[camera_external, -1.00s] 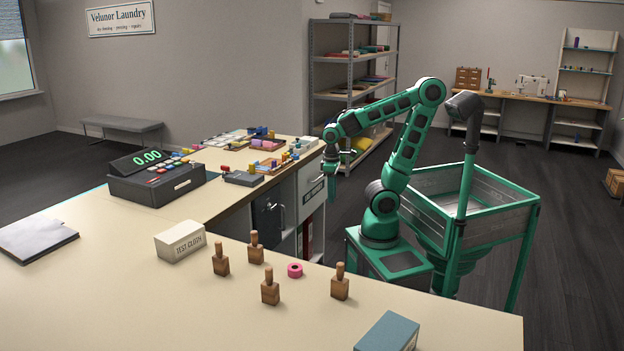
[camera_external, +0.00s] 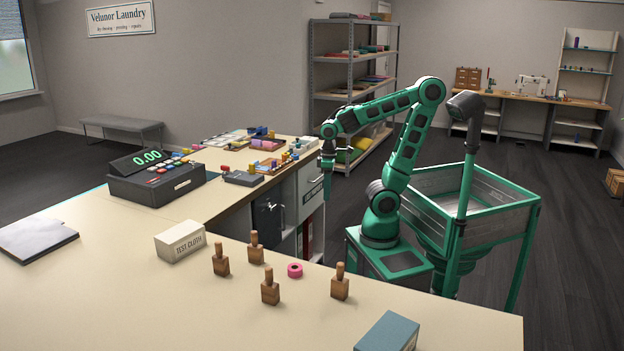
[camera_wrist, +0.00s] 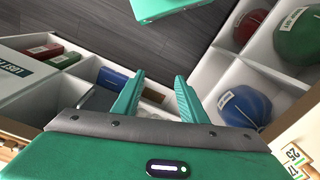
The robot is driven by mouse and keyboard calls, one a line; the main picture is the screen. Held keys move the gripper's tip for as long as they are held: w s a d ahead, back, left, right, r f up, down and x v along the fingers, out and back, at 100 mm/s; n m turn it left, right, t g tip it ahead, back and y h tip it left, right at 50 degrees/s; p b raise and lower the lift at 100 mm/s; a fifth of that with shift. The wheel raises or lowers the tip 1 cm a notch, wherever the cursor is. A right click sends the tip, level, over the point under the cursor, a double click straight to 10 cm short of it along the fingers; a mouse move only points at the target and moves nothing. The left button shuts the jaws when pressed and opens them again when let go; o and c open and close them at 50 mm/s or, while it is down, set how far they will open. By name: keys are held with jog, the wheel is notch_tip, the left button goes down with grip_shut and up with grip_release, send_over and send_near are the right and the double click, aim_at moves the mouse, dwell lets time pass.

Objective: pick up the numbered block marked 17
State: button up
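In the wrist view, a white tag reading 17 (camera_wrist: 297,174) with green marking shows at the lower right corner, cut by the frame edge. It stands close to another tag reading 25 (camera_wrist: 293,157). My gripper (camera_wrist: 155,88) is open and empty, its two green fingers apart, to the left of the tags. In the external view my gripper (camera_external: 328,170) hangs pointing down just past the right edge of the far counter. The blocks on that counter are too small to read there.
Small coloured items (camera_external: 268,165) crowd the far counter (camera_external: 225,187). Below its edge are open compartments with green, red and blue bundles (camera_wrist: 245,107). A till (camera_external: 157,177), a test cloth box (camera_external: 181,241) and wooden stamps (camera_external: 270,288) stand on the counters.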

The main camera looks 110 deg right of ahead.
aim_at(219, 254)
jog(key=w+a+n+y, duration=0.2)
jog(key=w+a+n, duration=0.3)
jog(key=w, duration=0.8)
jog(key=w+a+r+n+t+y, duration=0.1)
jog(key=w+a+n, duration=0.4)
jog(key=w, duration=0.8)
jog(key=w+a+n+y, duration=0.3)
jog(key=w+a+n, duration=0.2)
jog(key=w+a, duration=0.4)
jog(key=shift+w+a+r+t+y, duration=0.1)
jog(key=shift+w+y, duration=0.05)
jog(key=shift+w, duration=0.65)
jog(key=shift+w+a+r+t+y, duration=0.1)
jog(key=shift+w+r, duration=0.05)
jog(key=shift+w, duration=0.7)
jog(key=shift+w+a+r+t+y, duration=0.1)
jog(key=shift+w+y, duration=0.05)
jog(key=shift+w, duration=0.65)
jog(key=shift+w+a+r+n+g+y, duration=0.8)
jog(key=shift+w+a+r+n+y, duration=0.5)
jog(key=shift+w+a+n+y, duration=2.7)
jog(key=shift+h, duration=0.8)
jog(key=x, duration=1.1)
jog(key=shift+s+a+r, duration=0.1)
jog(key=shift+s, duration=0.15)
grip_shut()
